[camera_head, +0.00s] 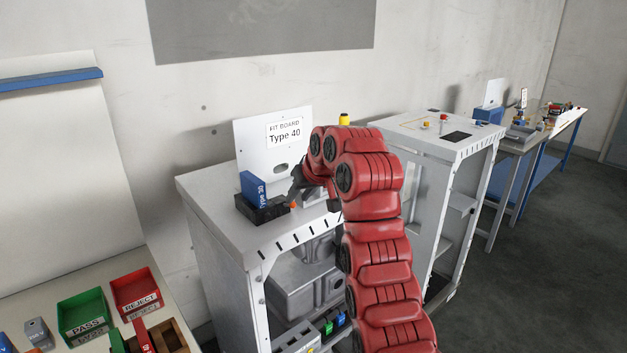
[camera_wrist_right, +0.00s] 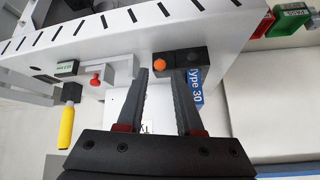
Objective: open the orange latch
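The orange latch (camera_head: 293,205) is a small orange knob at the front end of a black block (camera_head: 262,212) on the white cabinet top. A blue board marked Type 30 (camera_head: 253,188) stands in that block. In the right wrist view the orange latch (camera_wrist_right: 159,62) shows at the tips of my right gripper (camera_wrist_right: 161,72). The two fingers are apart, and the knob appears between their tips. I cannot tell whether they touch it. In the head view my right gripper (camera_head: 301,185) is dark and partly hidden by my red arm. My left gripper is not in view.
A white panel reading Type 40 (camera_head: 262,140) stands behind the block. The wrist view shows a red knob (camera_wrist_right: 96,79) and a yellow handle (camera_wrist_right: 66,126) beside the gripper. Green (camera_head: 82,317) and red (camera_head: 136,292) trays sit on the left table.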

